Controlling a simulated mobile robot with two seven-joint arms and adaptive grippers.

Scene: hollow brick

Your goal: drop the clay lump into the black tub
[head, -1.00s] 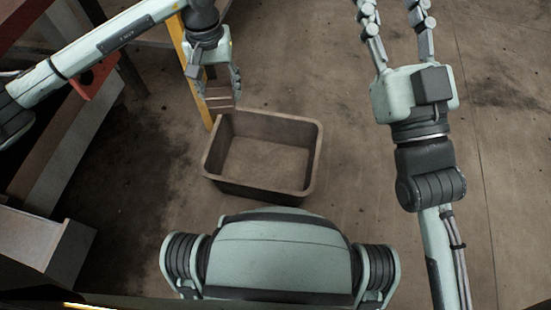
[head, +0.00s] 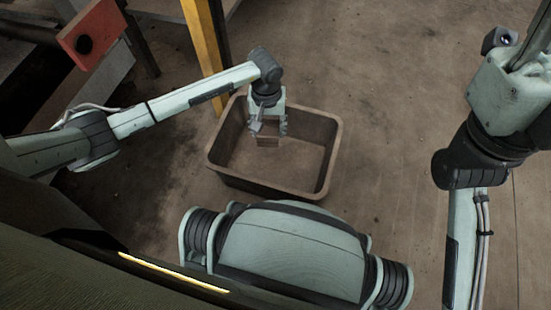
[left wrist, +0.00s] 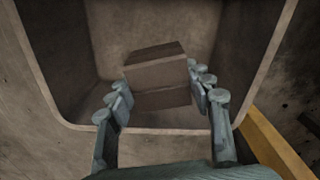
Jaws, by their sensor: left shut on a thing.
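The clay lump (head: 267,141) looks like a brown, squared block; in the left wrist view it (left wrist: 157,75) sits between the fingers with a dark line across its face. My left gripper (head: 269,129) is shut on it and holds it over the opening of the tub (head: 333,160). The tub looks dark brown rather than black, is open-topped and rectangular, and its visible floor is bare. Its inner wall also shows in the left wrist view (left wrist: 55,55). My right gripper (head: 528,55) is at the upper right, its fingers partly cut off by the frame edge.
A yellow post (head: 203,40) stands just behind the tub's left side. A red-orange plate with a dark hole (head: 91,36) is at the upper left. The concrete floor (head: 390,110) right of the tub is clear.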

